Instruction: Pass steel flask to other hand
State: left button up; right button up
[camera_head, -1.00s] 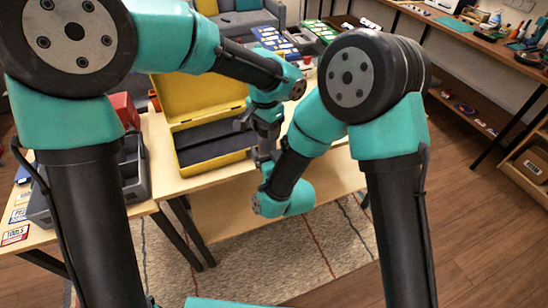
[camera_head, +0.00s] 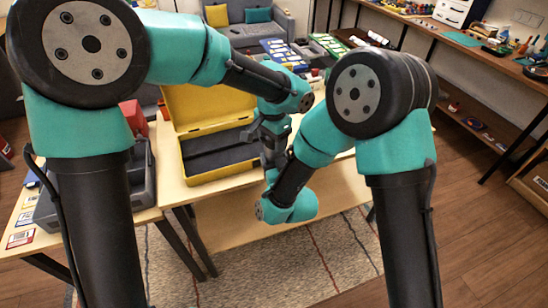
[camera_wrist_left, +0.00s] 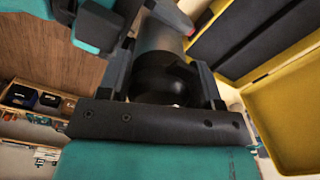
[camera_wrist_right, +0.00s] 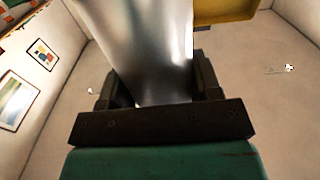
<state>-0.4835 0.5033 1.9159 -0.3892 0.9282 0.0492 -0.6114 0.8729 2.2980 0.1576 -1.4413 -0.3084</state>
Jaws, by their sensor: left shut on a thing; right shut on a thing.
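The steel flask (camera_wrist_right: 145,45) is a shiny silver cylinder, filling the upper middle of the right wrist view. In the left wrist view its grey body (camera_wrist_left: 163,38) ends in a dark rounded end (camera_wrist_left: 165,82). My left gripper (camera_wrist_left: 165,70) is shut around the flask near that dark end. My right gripper (camera_wrist_right: 155,82) is shut around its silver part. In the head view the two grippers meet in front of the yellow case, the left (camera_head: 270,140) above the right (camera_head: 271,172). The flask is mostly hidden there by grippers and arms.
An open yellow case (camera_head: 218,174) with dark lining stands on the wooden table (camera_head: 175,190), just left of the grippers. A grey bin (camera_head: 142,185) is further left. Cards and small items lie on the table behind. Floor and rug lie in front.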

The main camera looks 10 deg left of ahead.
jog(key=shift+c, duration=1.4)
pick_arm(q)
jog(key=o, duration=1.6)
notch_tip(320, 180, up, 12)
jog(key=shift+r, duration=0.1)
jog(key=s+a+f+n+h, duration=0.1)
jog(key=s+a+f+n, duration=0.2)
jog(key=f, duration=1.3)
jog(key=s+a+f+n+h, duration=0.1)
jog(key=s+a+f+n, duration=0.2)
jog(key=s+a+f, duration=0.4)
jog(key=s+a+f+n+h, duration=0.1)
jog(key=s+a+f+n, duration=0.2)
jog(key=s+f, duration=0.6)
notch_tip(320, 180, down, 16)
jog(key=shift+a+r+n+t+h, duration=0.2)
jog(key=shift+a+n+t+h, duration=0.2)
jog(key=shift+a, duration=0.65)
